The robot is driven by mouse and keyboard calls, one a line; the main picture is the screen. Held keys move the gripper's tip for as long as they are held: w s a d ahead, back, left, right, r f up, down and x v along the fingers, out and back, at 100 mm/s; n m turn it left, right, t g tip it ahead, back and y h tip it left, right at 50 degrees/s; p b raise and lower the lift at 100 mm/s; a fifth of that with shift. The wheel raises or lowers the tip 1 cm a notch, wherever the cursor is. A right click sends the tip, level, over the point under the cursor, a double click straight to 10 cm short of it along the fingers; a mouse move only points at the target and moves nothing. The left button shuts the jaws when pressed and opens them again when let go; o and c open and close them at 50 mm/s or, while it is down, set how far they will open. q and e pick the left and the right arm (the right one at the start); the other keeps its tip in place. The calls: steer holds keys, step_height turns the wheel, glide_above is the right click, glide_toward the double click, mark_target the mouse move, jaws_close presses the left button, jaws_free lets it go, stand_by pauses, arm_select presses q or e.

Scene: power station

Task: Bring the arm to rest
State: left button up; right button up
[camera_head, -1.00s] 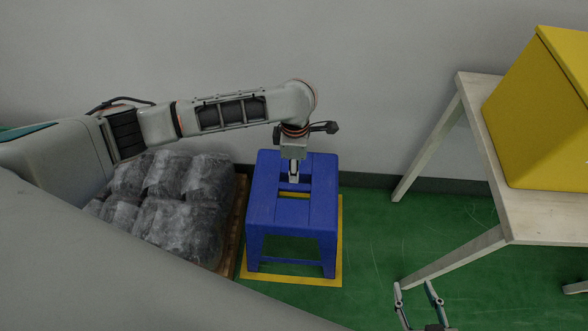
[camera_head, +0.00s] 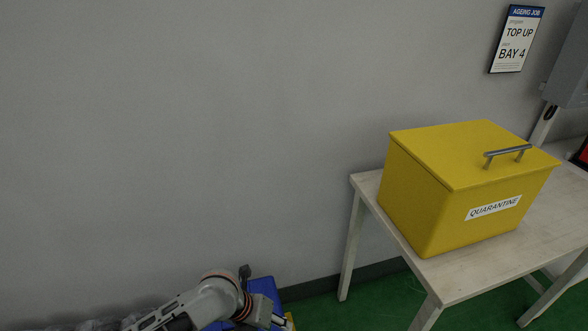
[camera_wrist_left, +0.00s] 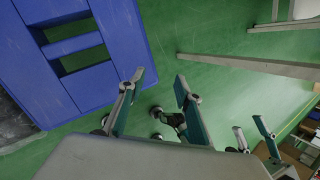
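The fingers of my left gripper are not clear there. In the left wrist view, my left gripper (camera_wrist_left: 160,80) is open and empty, its two fingers apart over green floor.
A yellow bin (camera_head: 430,215) labelled QUARANTINE, lid on, stands on a pale table (camera_head: 480,275) at right. A sign (camera_head: 517,40) and a grey cabinet (camera_head: 568,70) are on the wall. Dark wrapped goods (camera_head: 90,325) barely show at lower left. Green floor (camera_head: 375,305) is clear beside the table.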

arm_select(q)
step_height(320, 180, up, 2)
steer(key=s+d+n+t+h+p, duration=0.2)
steer(key=s+n, duration=0.1)
steer(key=n, duration=0.7)
steer(key=s+a+r+n+t+y+p, duration=0.1)
steer(key=s+a+n+t+y+p, duration=0.1)
steer(key=s+a+n, duration=0.5)
steer(key=s+a+r+n+t+y+p, duration=0.2)
steer(key=s+a+n, duration=0.5)
steer(key=n, duration=0.9)
steer(key=a+t+p, duration=0.1)
steer(key=a+t, duration=0.1)
steer(key=a, duration=0.1)
steer(key=shift+n+p, duration=0.4)
arm_select(e)
steer(key=s+r, duration=0.2)
steer(key=shift+r+m+g, duration=0.3)
steer(key=shift+m, duration=0.1)
